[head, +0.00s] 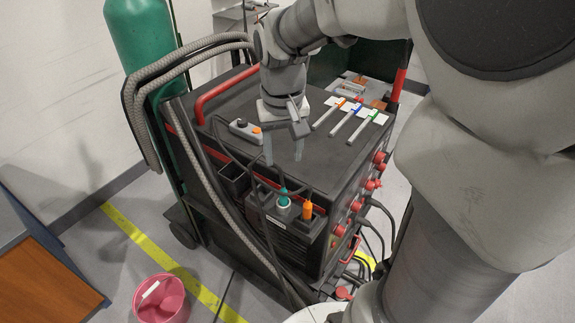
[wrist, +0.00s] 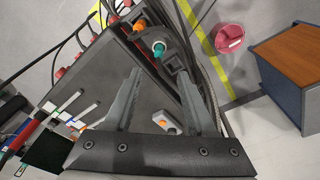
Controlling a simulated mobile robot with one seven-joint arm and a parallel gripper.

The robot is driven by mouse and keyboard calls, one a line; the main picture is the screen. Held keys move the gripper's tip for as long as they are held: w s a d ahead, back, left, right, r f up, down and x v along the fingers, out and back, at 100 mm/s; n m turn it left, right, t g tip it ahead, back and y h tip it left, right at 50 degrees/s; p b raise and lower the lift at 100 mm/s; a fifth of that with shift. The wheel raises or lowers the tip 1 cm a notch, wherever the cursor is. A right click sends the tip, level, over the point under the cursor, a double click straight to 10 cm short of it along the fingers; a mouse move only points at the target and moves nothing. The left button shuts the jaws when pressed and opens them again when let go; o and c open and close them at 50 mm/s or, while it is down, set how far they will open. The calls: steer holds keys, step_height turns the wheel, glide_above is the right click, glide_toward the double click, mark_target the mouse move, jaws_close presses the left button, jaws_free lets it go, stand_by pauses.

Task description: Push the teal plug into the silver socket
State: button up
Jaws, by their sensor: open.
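The teal plug (head: 283,191) stands at the front edge of the black machine, in a bracket on its front. A pale silver ring, seemingly the silver socket (head: 283,204), shows right at its lower end; I cannot tell how deep the plug sits. In the wrist view the teal plug (wrist: 159,52) is just beyond the fingertips, with the ring around or beside it. My gripper (head: 283,156) points down above the machine's top, above and behind the plug in the head view. Its two fingers (wrist: 160,74) are apart with nothing between them.
An orange plug (head: 307,211) stands right beside the teal one. A grey box with an orange button (head: 246,131) and several coloured-tipped sticks (head: 350,122) lie on the machine top (head: 225,105). Grey hoses (head: 150,85) run down the left. A pink bucket (head: 161,299) is on the floor.

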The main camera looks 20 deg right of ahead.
steer(key=s+a+r+n+t, duration=0.1)
steer(key=s+r+t, duration=0.1)
steer(key=s, duration=0.4)
steer(key=s+a+r+t, duration=0.1)
steer(key=s+r+t, duration=0.1)
steer(key=s+r, duration=0.2)
steer(key=s, duration=0.3)
steer(key=shift+a+r+n+y, duration=0.15)
steer(key=shift+a+n+y, duration=0.15)
steer(key=shift+a+n, duration=0.1)
steer(key=shift+s, duration=0.1)
stand_by(0.6)
